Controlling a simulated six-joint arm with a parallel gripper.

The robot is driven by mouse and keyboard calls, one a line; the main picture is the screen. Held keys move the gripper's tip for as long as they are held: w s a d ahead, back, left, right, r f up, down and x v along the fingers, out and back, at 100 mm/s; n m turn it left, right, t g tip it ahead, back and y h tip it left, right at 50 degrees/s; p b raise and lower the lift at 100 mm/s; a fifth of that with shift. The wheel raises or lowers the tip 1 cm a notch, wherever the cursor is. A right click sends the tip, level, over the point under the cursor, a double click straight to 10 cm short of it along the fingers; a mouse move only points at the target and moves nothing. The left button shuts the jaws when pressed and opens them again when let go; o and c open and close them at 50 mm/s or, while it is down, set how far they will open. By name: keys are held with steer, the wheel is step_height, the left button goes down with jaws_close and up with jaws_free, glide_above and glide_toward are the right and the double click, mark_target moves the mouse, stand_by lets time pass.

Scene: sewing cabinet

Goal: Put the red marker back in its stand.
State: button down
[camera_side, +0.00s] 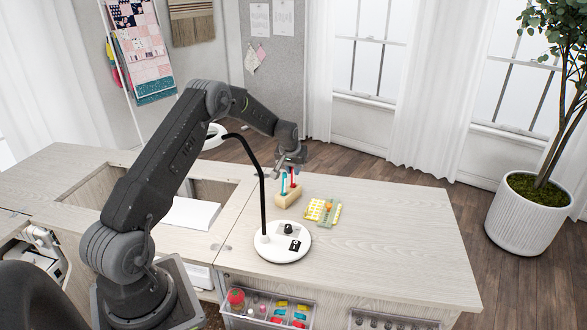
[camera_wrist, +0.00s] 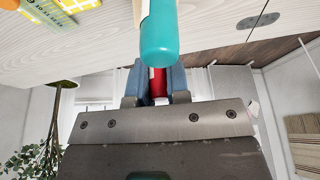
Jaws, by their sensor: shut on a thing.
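My gripper (camera_side: 290,166) is above the small wooden stand (camera_side: 288,199) on the desk. In the wrist view my gripper's fingers are shut on the red marker (camera_wrist: 157,84). In the side view the red marker (camera_side: 293,178) hangs upright below my gripper, over or in the stand; I cannot tell whether its lower end is in a hole. A teal marker (camera_side: 284,184) stands upright in the stand just left of it. In the wrist view the teal marker (camera_wrist: 158,38) is close in front of the fingers and hides part of the view. The red marker's lower end is hidden there.
A desk lamp with a white round base (camera_side: 282,243) and black neck stands close left of the stand. A yellow-and-white patterned item (camera_side: 323,212) lies right of the stand. The desk's right side (camera_side: 405,225) is clear. An open cabinet well is at the left.

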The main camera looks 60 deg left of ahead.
steer(key=shift+f, duration=0.1)
stand_by(0.3)
steer(key=c, duration=1)
jaws_free()
steer(key=v, duration=1.3)
steer(key=shift+r, duration=0.4)
